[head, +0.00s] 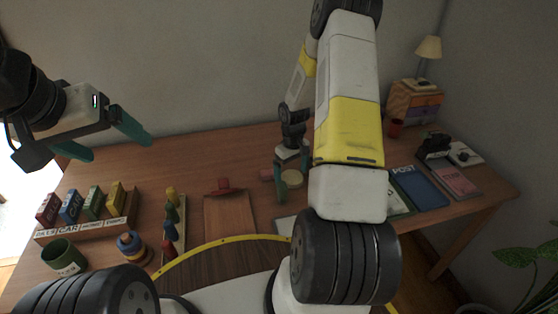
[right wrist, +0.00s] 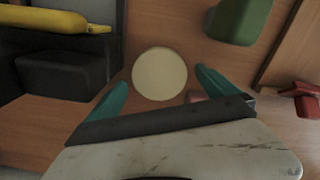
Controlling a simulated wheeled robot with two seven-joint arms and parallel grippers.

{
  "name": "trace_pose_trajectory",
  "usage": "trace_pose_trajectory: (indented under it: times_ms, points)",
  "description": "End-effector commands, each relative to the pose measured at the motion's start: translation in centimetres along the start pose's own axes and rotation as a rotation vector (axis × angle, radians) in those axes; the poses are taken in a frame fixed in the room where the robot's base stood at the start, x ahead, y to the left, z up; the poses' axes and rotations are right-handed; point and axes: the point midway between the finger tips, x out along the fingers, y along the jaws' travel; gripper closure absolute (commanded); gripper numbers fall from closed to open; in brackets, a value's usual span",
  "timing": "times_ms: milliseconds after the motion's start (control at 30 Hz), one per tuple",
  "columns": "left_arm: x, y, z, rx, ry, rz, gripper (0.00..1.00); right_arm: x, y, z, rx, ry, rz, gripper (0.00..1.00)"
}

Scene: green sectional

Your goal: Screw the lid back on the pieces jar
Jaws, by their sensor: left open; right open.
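A round cream disc (right wrist: 159,73), which looks like the jar's lid or the top of the jar, lies between the fingers of my right gripper (right wrist: 160,90) in the right wrist view. The fingers stand apart on either side of it, and I cannot tell whether they touch it. In the head view the disc (head: 292,179) shows low at the right gripper (head: 290,172), near the table's middle. No jar body can be made out; my right arm hides part of that area. My left gripper (head: 101,138) is open and empty, raised above the table's left side.
The wooden table (head: 180,165) carries a rack of coloured blocks (head: 95,225), a green cup (head: 63,254), a stacking toy (head: 131,246), and a brown tray (head: 229,215) with a red piece (head: 224,186). Books (head: 418,186) and a camera (head: 434,148) lie right. The back left is clear.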

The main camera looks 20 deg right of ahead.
Motion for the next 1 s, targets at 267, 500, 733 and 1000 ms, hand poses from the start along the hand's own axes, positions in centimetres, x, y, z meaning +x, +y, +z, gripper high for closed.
trace_pose_trajectory:
  times_ms: [267, 500, 733, 1000]
  points:
    - [0.00, 0.00, 0.00, 0.000, 0.000, 0.000, 0.12, 0.62, 0.00, -0.02, 0.000, 0.001, 0.000, 0.02]
    - [-0.01, 0.00, 0.00, 0.000, 0.000, 0.000, 0.12, 0.61, -0.01, -0.01, 0.000, 0.000, 0.000, 0.20]
    - [-0.01, 0.00, 0.00, 0.000, 0.000, 0.000, 0.12, 0.61, -0.01, -0.01, 0.000, 0.000, 0.000, 0.65]
    - [0.00, 0.00, 0.00, 0.000, 0.000, 0.000, 0.12, 0.49, 0.00, -0.02, 0.000, 0.001, 0.000, 0.66]
